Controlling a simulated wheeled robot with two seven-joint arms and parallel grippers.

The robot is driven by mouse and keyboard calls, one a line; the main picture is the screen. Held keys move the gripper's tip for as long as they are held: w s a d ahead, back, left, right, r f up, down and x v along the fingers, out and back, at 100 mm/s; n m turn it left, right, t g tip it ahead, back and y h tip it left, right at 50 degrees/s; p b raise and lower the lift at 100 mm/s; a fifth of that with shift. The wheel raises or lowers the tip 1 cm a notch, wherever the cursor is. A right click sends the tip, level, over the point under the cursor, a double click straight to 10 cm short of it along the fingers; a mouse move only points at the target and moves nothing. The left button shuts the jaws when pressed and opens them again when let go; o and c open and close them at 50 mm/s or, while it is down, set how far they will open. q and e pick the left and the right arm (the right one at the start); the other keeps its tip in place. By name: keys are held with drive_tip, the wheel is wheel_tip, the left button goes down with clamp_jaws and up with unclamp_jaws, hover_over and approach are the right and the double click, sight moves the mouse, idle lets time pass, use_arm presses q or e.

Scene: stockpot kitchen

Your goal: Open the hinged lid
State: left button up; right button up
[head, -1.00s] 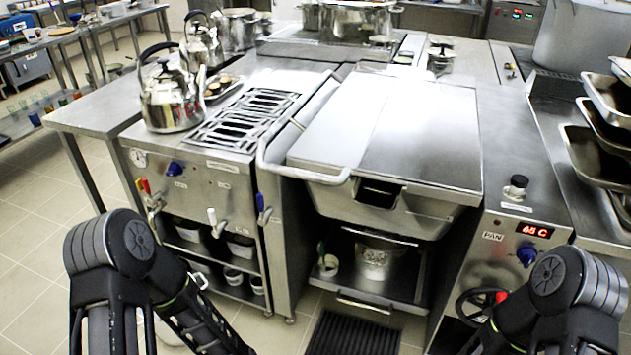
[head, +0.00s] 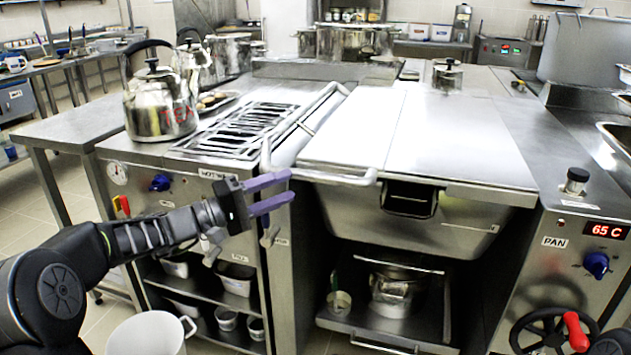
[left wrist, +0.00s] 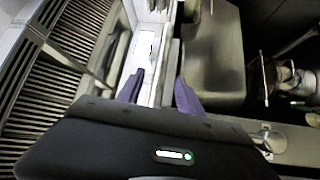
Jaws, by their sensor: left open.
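The hinged lid (head: 425,135) is a wide, flat steel cover lying shut on the tilting pan (head: 420,222). A bent tubular handle (head: 325,176) runs along its left side and across its front left corner. My left gripper (head: 291,187) reaches in from the left with its purple fingers apart and empty. Its tips appear just below and in front of the handle's front corner; I cannot tell whether they touch it. In the left wrist view the two fingers (left wrist: 158,90) show apart, with a bright strip beyond them. My right gripper is out of view.
A grill top (head: 245,130) and a kettle marked TEA (head: 158,108) stand left of the lid. A control panel with a blue knob (head: 596,265) and a red-handled wheel (head: 555,332) is at right. A white jug (head: 148,335) is below my left arm.

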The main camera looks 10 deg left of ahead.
sight(307, 179)
use_arm(q)
drive_tip(key=shift+x, duration=3.9)
drive_tip(key=shift+f, duration=0.15)
drive_tip(key=shift+c, duration=0.3)
clamp_jaws()
